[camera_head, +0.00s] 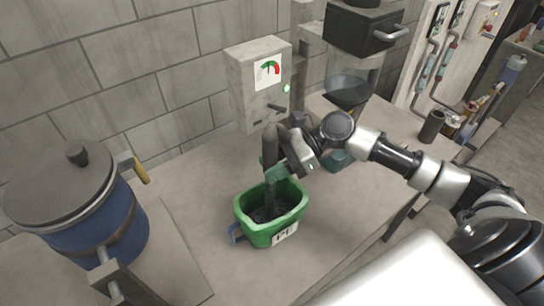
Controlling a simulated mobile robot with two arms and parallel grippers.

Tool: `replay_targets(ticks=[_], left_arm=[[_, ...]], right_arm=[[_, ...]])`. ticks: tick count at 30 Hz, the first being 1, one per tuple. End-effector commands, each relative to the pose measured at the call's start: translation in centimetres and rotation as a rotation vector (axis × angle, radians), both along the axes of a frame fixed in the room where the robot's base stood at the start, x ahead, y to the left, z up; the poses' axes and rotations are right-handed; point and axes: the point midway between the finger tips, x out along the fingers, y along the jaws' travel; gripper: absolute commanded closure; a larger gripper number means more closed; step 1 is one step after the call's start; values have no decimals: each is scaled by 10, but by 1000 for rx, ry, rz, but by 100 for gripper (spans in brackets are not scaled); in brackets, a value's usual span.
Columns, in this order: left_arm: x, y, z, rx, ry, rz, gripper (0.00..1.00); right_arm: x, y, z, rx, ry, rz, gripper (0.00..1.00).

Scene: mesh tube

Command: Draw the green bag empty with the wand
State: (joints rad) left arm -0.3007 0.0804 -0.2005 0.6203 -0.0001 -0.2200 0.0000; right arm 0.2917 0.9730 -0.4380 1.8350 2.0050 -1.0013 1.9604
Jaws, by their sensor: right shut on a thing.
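The green bag (243,222) stands open on the bench in the middle, with a white label on its front and a blue piece at its lower left. Dark material (258,214) shows inside it. The wand (270,196) is a dark tube that stands nearly upright, its lower end inside the bag. Whether its tip touches the material is hidden. My right gripper (284,168) is above the bag's back rim, shut on the wand's upper part. My left gripper does not show.
A gauge box (243,84) with a lever stands behind the bag. A blue drum (112,228) with a grey lid is at the left. A hopper (348,90) and a teal container (340,160) stand behind my right arm. Bare bench (190,185) lies left of the bag.

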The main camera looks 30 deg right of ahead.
Motion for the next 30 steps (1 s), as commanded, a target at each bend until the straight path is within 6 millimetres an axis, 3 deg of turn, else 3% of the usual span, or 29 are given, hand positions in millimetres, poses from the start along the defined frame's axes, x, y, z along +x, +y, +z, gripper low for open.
replay_targets(ticks=[12, 30], left_arm=[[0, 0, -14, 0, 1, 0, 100], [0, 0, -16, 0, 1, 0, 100]], right_arm=[[0, 0, -45, 2, 0, 0, 100], [0, 0, -52, 1, 0, 0, 100]])
